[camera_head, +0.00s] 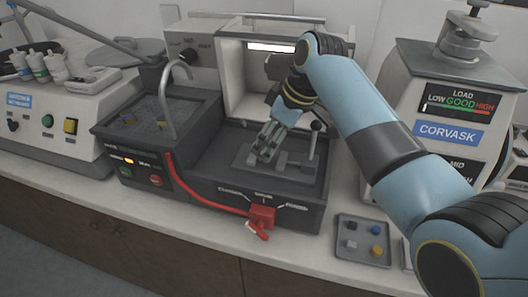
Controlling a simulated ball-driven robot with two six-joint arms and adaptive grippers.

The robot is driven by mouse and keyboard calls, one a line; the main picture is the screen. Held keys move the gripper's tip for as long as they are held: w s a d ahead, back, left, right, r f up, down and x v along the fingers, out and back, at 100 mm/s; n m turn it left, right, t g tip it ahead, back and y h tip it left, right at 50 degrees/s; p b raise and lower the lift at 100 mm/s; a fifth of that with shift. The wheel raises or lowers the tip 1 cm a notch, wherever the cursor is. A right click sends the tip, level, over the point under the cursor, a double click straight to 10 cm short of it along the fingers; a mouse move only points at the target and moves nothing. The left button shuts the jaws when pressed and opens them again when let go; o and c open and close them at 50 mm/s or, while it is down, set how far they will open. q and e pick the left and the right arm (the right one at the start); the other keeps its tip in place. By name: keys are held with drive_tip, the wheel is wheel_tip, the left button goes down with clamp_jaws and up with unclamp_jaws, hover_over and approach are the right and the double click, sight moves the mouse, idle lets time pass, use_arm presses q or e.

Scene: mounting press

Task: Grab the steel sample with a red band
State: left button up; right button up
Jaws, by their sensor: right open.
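My right gripper (264,150) is open, pointing down over the low clamp fixture (284,164) in the dark well of the middle machine (215,178). At this size I cannot tell whether anything lies between its fingers. I cannot make out a steel sample with a red band; the gripper and fixture may hide it. A grey tray (340,253) at the front right holds small pieces: a dark one (350,226), a blue one (375,230), a grey one (351,244) and a yellow one (376,250). No red band shows on the grey one. My left gripper is not in view.
A curved metal spout (174,90) and an upright lever (314,135) stand near the well. The Corvask press (445,100) stands at right. Bottles (38,67) stand on the left machine.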

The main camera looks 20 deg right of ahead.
drive_tip(key=shift+x, duration=1.2)
drive_tip(key=shift+a+f, duration=0.1)
drive_tip(key=shift+f, duration=0.2)
drive_tip(key=shift+c, duration=0.6)
drive_tip(key=c, duration=0.4)
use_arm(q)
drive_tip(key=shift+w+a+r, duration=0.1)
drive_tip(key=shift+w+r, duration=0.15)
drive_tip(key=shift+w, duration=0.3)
use_arm(e)
clamp_jaws()
